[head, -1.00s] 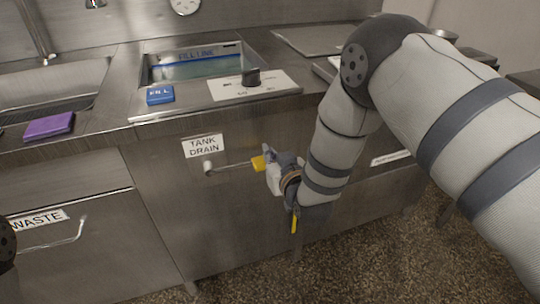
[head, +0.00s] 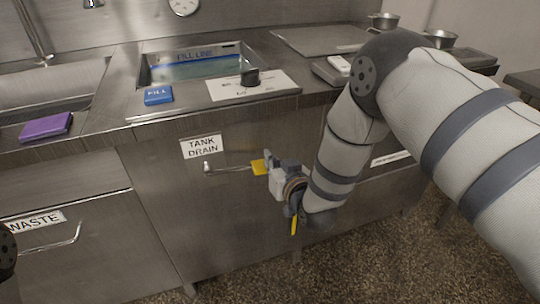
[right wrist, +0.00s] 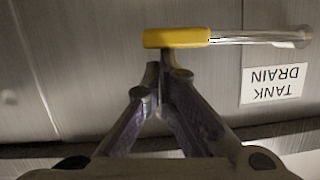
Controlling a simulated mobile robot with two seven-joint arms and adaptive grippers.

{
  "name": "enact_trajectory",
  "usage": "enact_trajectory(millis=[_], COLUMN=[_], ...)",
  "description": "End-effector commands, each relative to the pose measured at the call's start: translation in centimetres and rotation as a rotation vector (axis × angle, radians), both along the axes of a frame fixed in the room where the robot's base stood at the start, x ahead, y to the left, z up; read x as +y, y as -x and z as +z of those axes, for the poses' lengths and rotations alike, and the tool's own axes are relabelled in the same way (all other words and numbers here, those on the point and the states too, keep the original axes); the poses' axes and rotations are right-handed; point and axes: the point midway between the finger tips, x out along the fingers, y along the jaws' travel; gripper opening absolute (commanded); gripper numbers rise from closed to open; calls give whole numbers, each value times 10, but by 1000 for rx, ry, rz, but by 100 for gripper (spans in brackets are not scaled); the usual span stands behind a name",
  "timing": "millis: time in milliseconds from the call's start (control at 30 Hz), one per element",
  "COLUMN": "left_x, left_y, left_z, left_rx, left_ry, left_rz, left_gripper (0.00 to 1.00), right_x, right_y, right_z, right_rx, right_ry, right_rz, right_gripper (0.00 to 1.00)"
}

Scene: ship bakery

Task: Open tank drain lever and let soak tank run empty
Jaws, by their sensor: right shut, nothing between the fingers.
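The tank drain lever is a thin metal rod (head: 232,169) with a yellow grip (head: 259,167), lying nearly level under the TANK DRAIN label (head: 201,147). My right gripper (head: 270,165) is shut and empty at the yellow grip's end. In the right wrist view, the closed fingertips (right wrist: 167,74) meet the edge of the yellow grip (right wrist: 176,38) without enclosing it; whether they press on it I cannot tell. The soak tank (head: 146,72) holds bluish water (head: 195,70) near its FILL LINE marking. My left gripper is not in view.
A purple sponge-like block (head: 45,126) lies by the sink (head: 60,80). A WASTE drawer handle (head: 66,240) sticks out at lower left.

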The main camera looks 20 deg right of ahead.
Motion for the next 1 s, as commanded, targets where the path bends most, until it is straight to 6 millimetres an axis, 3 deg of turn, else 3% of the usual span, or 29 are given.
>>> enact_trajectory(millis=[367, 600, 1000], left_x=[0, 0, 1], left_y=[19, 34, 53], left_z=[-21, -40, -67], left_rx=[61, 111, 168], left_ry=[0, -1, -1], left_rz=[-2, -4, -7], left_gripper=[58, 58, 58], right_x=[-2, 7, 28], right_y=[2, 3, 3], right_z=[-54, -88, -122], right_rx=[23, 30, 34], right_ry=[-273, -496, -775], right_rz=[-4, -4, -2], right_gripper=[0, 0, 0])
